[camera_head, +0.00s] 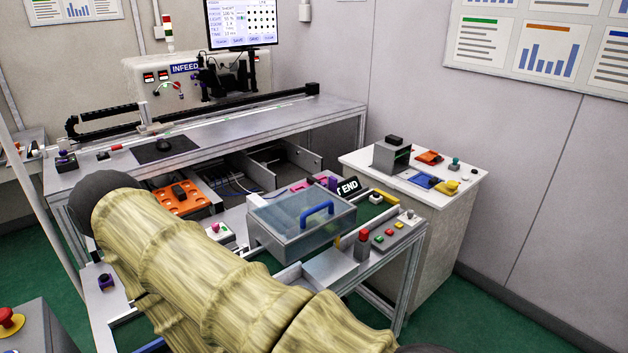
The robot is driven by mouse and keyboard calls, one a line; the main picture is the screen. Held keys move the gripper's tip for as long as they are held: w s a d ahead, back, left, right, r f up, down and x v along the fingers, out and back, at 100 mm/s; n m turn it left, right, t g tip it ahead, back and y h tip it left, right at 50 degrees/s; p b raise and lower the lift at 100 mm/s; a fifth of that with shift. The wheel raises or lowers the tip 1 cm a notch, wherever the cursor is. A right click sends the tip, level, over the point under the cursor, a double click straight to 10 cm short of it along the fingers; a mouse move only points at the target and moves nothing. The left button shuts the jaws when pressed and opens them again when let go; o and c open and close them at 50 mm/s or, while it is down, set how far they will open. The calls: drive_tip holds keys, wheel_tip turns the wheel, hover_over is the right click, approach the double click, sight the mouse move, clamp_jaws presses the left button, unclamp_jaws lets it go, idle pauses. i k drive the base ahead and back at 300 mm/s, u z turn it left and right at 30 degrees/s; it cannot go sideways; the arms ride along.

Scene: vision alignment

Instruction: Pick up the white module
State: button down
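I cannot tell for certain which thing is the white module. A small white block with coloured parts on top (220,234) sits on the near bench, just left of a lidded clear box (300,222) with a blue handle. My arm, in a yellowish wrinkled sleeve, crosses the lower left and hides part of the bench around this block. A small white piece (376,198) also shows right of the box. My gripper is not in view.
The near bench carries a control panel (390,237) with a red button and an END sign (348,187). An orange tray (180,198) lies behind my arm. A white side table (414,165) stands right. The long back bench (240,122) holds a rail and camera unit.

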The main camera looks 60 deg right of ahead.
sight(375, 198)
drive_tip(key=k, duration=1.35)
drive_tip(key=z, duration=1.6)
drive_tip(key=i, duration=0.5)
